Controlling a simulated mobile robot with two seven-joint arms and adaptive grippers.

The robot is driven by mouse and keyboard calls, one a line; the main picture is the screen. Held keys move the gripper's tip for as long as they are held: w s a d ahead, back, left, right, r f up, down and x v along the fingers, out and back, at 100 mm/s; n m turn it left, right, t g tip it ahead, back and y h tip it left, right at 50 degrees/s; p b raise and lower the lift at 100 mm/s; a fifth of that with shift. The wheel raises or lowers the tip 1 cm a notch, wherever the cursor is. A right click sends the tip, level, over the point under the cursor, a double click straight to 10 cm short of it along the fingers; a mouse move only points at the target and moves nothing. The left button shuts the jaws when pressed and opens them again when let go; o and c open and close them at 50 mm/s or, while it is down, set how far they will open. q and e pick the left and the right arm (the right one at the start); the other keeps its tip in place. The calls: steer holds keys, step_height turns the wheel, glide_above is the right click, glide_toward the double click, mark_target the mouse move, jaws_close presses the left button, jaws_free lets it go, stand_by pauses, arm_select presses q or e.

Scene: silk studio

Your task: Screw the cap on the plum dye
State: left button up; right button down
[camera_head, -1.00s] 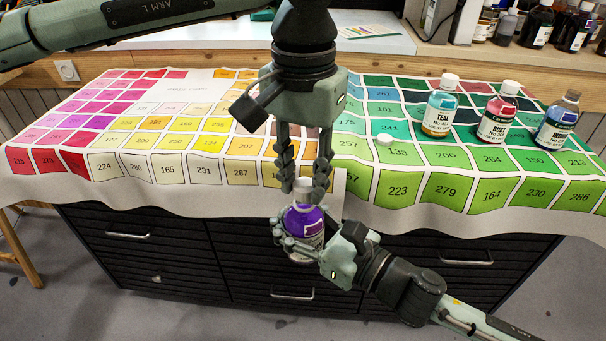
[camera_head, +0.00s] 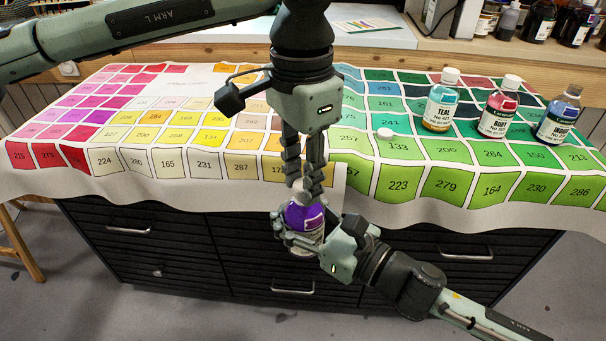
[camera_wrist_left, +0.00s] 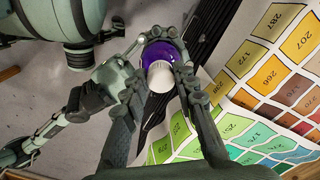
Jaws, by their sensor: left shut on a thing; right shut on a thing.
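The plum dye is a bottle of purple liquid (camera_head: 305,218) with a pale label, held off the front edge of the table. My right gripper (camera_head: 298,236) is shut around its body from the lower right. My left gripper (camera_head: 304,186) points down from above and is shut on the white cap at the bottle's top. In the left wrist view the white cap (camera_wrist_left: 160,76) sits over the purple bottle (camera_wrist_left: 162,54), between my left fingers (camera_wrist_left: 163,90). The fingers hide most of the cap in the head view; I cannot tell how tight it is.
A small white cap (camera_head: 384,133) lies on the swatch cloth (camera_head: 100,187). Teal (camera_head: 440,106), ruby (camera_head: 498,112) and indigo (camera_head: 556,120) bottles stand at the right. Dark drawers (camera_head: 150,250) are below the table edge. More bottles stand on the back shelf.

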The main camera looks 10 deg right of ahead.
arm_select(q)
steer(key=shift+m, duration=0.3)
steer(key=o, duration=0.7)
steer(key=shift+r, duration=0.15)
steer(key=shift+r, duration=2.15)
steer(key=shift+c, duration=0.6)
